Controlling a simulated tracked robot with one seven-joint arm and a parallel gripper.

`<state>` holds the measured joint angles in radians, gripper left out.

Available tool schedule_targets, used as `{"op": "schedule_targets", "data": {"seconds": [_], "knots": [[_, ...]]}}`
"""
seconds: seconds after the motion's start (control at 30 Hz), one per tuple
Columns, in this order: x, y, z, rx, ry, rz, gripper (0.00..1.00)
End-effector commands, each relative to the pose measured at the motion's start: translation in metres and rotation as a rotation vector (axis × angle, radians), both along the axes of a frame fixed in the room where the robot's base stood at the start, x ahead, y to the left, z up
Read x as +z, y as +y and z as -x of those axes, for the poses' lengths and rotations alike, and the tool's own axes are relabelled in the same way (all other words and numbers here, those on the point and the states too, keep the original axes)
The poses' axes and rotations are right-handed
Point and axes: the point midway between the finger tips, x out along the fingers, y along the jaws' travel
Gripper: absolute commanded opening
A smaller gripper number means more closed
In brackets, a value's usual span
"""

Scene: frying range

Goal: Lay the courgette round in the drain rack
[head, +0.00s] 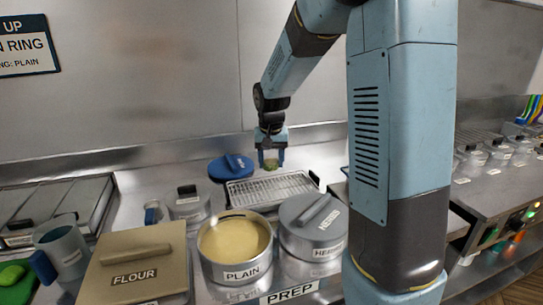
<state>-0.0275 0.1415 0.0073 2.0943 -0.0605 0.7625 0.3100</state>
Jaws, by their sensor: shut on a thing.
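My gripper (271,162) points down over the far edge of the drain rack and is shut on the courgette round (270,166). The courgette round is small, with a pale tan and green look, and sits between the fingers. The drain rack (253,192) is a metal wire rack in a shallow tray on the steel counter, behind the pots. Its visible wires are bare. I cannot tell whether the courgette round touches the rack or is above it.
In front are an open pot of batter labelled PLAIN (240,272) and a lidded pot (314,222). A FLOUR box (135,264) is at front left. A steel wall rises behind the counter.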

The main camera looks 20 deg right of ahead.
Motion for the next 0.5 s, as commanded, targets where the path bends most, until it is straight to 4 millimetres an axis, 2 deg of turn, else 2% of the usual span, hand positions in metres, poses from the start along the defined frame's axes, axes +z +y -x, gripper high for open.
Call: {"op": "schedule_targets", "data": {"seconds": [0.5], "knots": [[-0.057,-0.012,0.000,-0.021,0.003,0.000,0.36]]}}
